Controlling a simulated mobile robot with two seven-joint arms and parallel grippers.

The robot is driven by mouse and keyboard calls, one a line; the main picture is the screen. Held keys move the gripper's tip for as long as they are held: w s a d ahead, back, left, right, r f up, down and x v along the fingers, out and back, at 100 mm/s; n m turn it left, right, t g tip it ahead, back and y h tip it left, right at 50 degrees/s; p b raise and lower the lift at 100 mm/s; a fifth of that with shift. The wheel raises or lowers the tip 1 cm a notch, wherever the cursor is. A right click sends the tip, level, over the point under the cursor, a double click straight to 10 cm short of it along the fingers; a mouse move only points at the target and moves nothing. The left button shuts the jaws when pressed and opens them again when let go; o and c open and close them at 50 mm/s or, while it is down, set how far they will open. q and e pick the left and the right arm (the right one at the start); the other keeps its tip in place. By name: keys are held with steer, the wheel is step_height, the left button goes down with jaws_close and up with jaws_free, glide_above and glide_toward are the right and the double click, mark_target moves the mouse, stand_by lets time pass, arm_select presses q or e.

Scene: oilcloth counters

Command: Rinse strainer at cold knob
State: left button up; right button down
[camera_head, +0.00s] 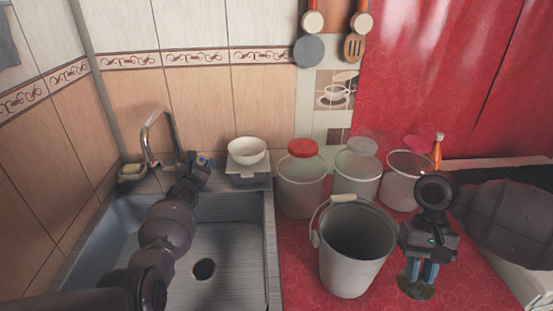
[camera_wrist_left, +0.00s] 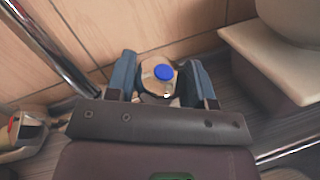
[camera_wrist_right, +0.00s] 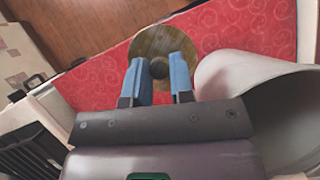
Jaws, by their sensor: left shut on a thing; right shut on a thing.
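My left gripper (camera_head: 196,163) is at the back of the sink, shut on the cold knob (camera_wrist_left: 163,73), whose blue cap shows between the fingers in the left wrist view. The knob is mostly hidden by the gripper in the head view. The faucet (camera_head: 158,122) stands just left of it; I see no water from its spout. My right gripper (camera_head: 422,272) points down over the red counter, shut on the strainer (camera_wrist_right: 148,38), a round brownish disc with a dark centre. The strainer (camera_head: 416,289) lies at or just above the counter, right of the bucket. The sink (camera_head: 235,240) has an open dark drain hole.
A grey bucket (camera_head: 347,270) stands between the sink and my right gripper. Several jars (camera_head: 301,190) stand behind it. A white bowl on a scale (camera_head: 248,175) is right of the knob. A soap dish (camera_head: 131,172) is left of the faucet. A stove (camera_head: 500,170) is at right.

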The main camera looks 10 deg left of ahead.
arm_select(q)
steer(key=shift+d, duration=0.15)
steer(key=o, duration=0.9)
steer(key=shift+s, duration=0.1)
arm_select(e)
steer(key=shift+r, duration=0.1)
arm_select(q)
steer(key=shift+s, duration=0.2)
arm_select(e)
steer(key=shift+r, duration=0.2)
step_height(320, 180, up, 4)
steer(key=p, duration=0.3)
steer(key=shift+w+r, duration=0.1)
steer(key=shift+r, duration=0.15)
arm_select(q)
steer(key=shift+s+d+f+p, duration=0.1)
steer(key=shift+s+f, duration=0.1)
steer(key=shift+s, duration=1.7)
steer(key=shift+s+d+f+p, duration=0.1)
steer(key=shift+s+f, duration=0.1)
steer(key=shift+s, duration=1.65)
steer(key=shift+s+d+f+p, duration=0.1)
steer(key=shift+s+f, duration=0.1)
steer(key=shift+s, duration=1.7)
arm_select(e)
steer(key=shift+r, duration=0.15)
